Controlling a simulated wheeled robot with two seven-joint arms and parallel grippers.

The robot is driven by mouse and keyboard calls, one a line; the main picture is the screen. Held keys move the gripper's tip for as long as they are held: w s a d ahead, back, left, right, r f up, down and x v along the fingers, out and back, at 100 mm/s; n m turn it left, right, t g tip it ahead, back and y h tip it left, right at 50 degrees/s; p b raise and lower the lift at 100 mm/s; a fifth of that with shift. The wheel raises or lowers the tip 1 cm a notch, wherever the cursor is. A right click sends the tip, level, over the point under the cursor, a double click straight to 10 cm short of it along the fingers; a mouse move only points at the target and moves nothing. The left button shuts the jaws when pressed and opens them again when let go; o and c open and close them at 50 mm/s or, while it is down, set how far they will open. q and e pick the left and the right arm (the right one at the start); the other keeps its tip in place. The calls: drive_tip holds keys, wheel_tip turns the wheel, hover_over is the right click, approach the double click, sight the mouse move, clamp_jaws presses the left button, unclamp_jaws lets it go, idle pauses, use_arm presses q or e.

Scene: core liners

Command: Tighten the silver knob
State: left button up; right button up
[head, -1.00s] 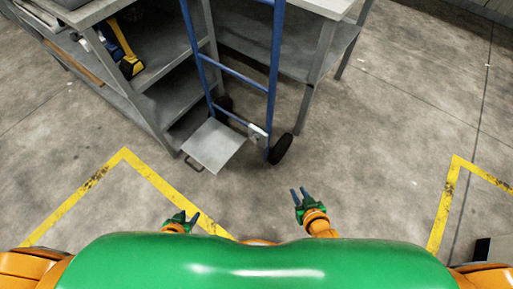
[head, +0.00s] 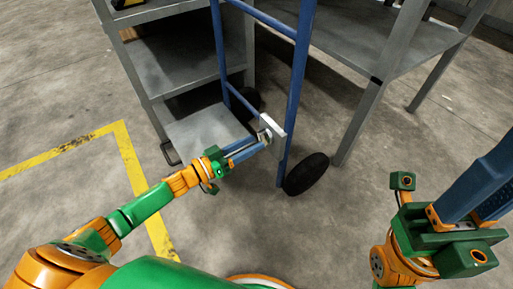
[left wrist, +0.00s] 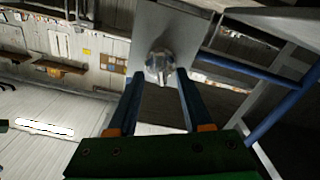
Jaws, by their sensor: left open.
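The silver knob (left wrist: 159,64) shows in the left wrist view as a shiny rounded piece on a light grey plate (left wrist: 178,28). In the head view the knob (head: 265,136) is small and partly hidden at the plate on the blue hand truck's frame (head: 297,90). My left gripper (head: 256,146) is open, its two blue fingers pointing at the knob. In the left wrist view the fingertips (left wrist: 159,78) lie on either side of the knob's lower edge; I cannot tell whether they touch it. My right gripper (head: 490,185) is at the right edge, its fingertips partly cut off.
The hand truck has a grey toe plate (head: 205,130) and a black wheel (head: 306,174). A grey shelf unit (head: 190,60) stands behind left, and a grey table (head: 360,45) behind right. Yellow floor lines (head: 130,160) run at left. The floor between my arms is clear.

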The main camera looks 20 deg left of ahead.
use_arm(q)
drive_tip(key=shift+x, duration=0.8)
clamp_jaws()
